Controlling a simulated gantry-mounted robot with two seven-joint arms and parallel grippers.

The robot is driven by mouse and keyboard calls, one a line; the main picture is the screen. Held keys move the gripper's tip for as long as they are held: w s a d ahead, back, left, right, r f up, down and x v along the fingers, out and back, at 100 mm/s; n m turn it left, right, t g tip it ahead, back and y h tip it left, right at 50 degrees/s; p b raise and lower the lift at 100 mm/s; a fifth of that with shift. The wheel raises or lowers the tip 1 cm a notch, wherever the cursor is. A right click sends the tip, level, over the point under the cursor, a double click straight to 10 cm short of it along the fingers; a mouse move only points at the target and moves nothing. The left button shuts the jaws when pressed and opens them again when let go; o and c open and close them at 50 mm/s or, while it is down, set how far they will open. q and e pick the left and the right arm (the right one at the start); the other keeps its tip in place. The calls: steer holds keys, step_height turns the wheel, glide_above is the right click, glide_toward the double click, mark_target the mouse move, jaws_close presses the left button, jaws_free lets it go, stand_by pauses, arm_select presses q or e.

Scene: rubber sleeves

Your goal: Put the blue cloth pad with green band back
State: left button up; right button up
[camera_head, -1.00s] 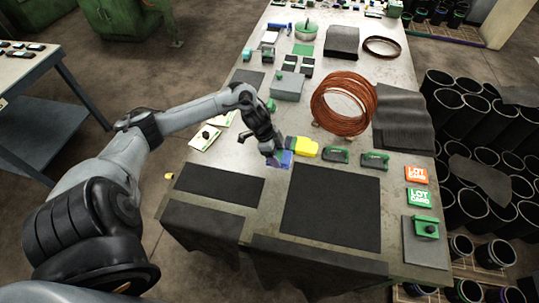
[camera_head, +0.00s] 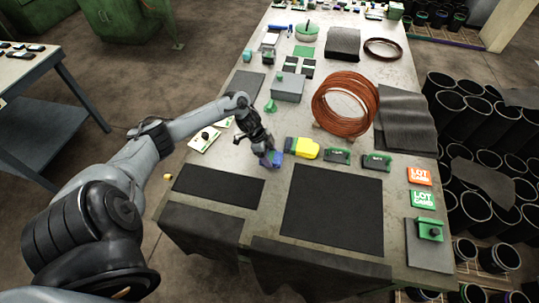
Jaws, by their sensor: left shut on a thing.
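The blue cloth pad (camera_head: 275,158) is at the tip of my left gripper (camera_head: 268,155), just left of a yellow-and-green item (camera_head: 302,148) on the worktable (camera_head: 235,155). My left gripper is shut on the pad and partly covers it. The pad's green band is too small to make out. I cannot tell whether the pad is clear of the table top. My right gripper is not in view.
Two black mats (camera_head: 333,208) lie along the near edge. Two dark green-edged tools (camera_head: 338,156) lie right of the yellow item. A copper wire coil (camera_head: 345,104) and a grey box (camera_head: 288,87) stand behind. Lot cards (camera_head: 420,176) lie at the right.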

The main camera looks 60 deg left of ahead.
arm_select(q)
steer(key=shift+f, duration=0.1)
steer(key=o, duration=1.1)
